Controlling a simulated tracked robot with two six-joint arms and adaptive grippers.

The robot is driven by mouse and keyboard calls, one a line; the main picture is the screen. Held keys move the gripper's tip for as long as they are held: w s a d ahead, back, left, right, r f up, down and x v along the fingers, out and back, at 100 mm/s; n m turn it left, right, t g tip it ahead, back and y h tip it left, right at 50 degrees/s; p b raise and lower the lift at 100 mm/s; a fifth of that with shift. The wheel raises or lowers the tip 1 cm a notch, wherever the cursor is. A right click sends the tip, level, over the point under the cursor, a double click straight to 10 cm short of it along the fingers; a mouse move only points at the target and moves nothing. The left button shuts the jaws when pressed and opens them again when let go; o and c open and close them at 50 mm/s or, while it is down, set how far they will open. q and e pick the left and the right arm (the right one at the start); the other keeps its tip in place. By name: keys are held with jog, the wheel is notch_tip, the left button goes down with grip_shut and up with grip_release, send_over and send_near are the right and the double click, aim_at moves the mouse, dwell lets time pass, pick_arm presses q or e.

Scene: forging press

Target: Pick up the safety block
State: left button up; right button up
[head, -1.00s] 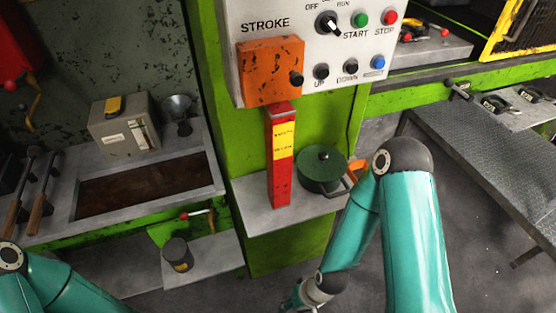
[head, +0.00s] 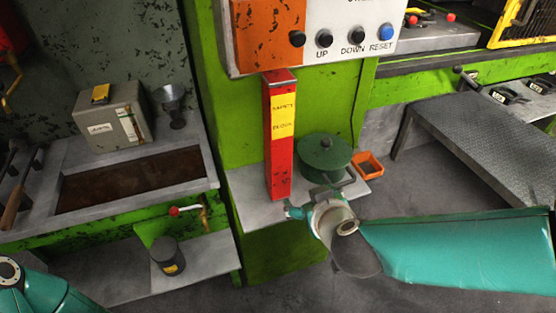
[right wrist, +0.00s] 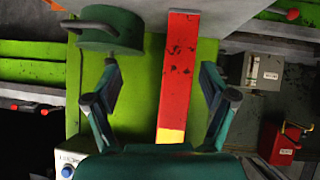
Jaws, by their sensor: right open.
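The safety block (head: 281,135) is a tall red bar with a yellow label. It stands upright on a small grey shelf (head: 250,203) below the control panel. My right gripper (head: 293,211) is beside the lower end of the block in the head view, partly hidden by its own wrist. In the right wrist view the gripper (right wrist: 162,85) is open, one finger on each side of the red block (right wrist: 178,70), with gaps on both sides. I cannot tell how far the fingertips reach along it. My left gripper is out of view.
A green lidded pot (head: 325,155) stands on the shelf just right of the block, with an orange tray (head: 369,164) beyond it. The control panel (head: 340,30) hangs close above. A dark canister (head: 168,256) stands on a lower ledge at left.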

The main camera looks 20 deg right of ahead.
notch_tip(320, 180, up, 5)
jog(key=s+a+t+y+b, duration=0.1)
jog(key=s+a+t+b, duration=0.1)
jog(key=p, duration=0.5)
send_near(282, 165)
jog(key=shift+t+y, duration=0.3)
jog(key=x, duration=0.4)
jog(key=shift+d+f, duration=0.1)
jog(key=shift+f, duration=0.05)
jog(key=x, duration=0.2)
jog(key=shift+w+f, duration=0.2)
jog(key=shift+f, duration=0.1)
jog(key=shift+w+f, duration=0.15)
jog(key=shift+w, duration=0.4)
jog(key=shift+w+f, duration=0.25)
jog(key=shift+w, duration=0.25)
jog(key=shift+p+x, duration=0.4)
jog(key=shift+x, duration=1.6)
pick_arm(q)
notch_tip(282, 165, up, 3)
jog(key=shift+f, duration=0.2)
pick_arm(e)
jog(key=shift+d, duration=0.1)
